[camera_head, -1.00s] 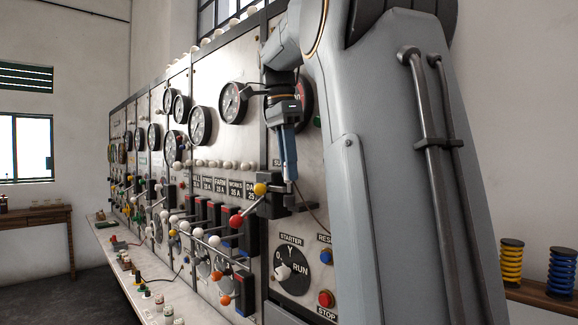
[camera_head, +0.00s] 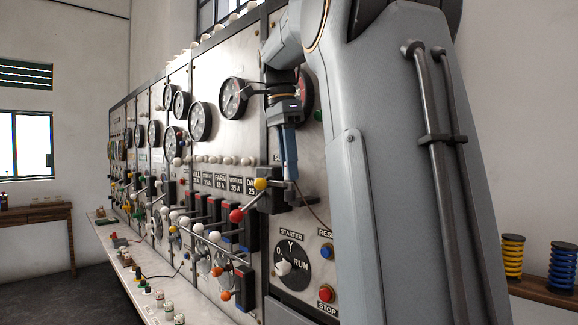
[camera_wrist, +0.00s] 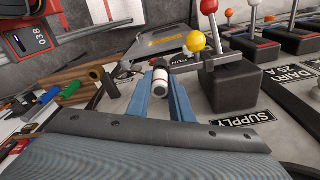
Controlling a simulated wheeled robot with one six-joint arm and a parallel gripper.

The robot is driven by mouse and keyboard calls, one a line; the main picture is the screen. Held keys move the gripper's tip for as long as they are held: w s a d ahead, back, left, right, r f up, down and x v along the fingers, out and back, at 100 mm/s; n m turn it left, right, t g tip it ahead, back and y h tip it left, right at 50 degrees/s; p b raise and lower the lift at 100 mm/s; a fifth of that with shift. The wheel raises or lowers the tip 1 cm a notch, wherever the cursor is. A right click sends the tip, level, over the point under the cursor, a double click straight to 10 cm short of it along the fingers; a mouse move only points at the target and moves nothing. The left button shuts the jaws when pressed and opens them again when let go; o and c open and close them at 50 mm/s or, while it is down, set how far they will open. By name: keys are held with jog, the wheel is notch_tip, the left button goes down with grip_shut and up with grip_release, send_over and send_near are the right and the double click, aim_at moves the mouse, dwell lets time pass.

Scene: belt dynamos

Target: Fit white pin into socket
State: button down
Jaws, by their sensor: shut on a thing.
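My gripper (camera_wrist: 160,92) shows in the wrist view with its two blue fingers shut on the white pin (camera_wrist: 158,84). In the head view my gripper (camera_head: 290,170) points down close to the switchboard (camera_head: 240,150), beside a yellow-knobbed lever (camera_head: 260,184). The pin cannot be made out there. No socket can be told for sure; a small dark part beside a PILOT label (camera_wrist: 188,59) lies just past the fingertips.
Below are a starter dial (camera_head: 291,263) and several levers. A ledge (camera_head: 120,255) holds small plugs.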

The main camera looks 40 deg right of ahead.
jog(key=shift+f, duration=0.35)
jog(key=c, duration=1.5)
grip_release()
jog(key=shift+r+b, duration=0.3)
jog(key=shift+a+r+b, duration=0.15)
jog(key=shift+r, duration=1.1)
jog(key=shift+a+r+b, duration=0.15)
jog(key=shift+a+r, duration=0.05)
jog(key=shift+r, duration=1)
jog(key=shift+a+r+b, duration=0.15)
jog(key=shift+r, duration=1.1)
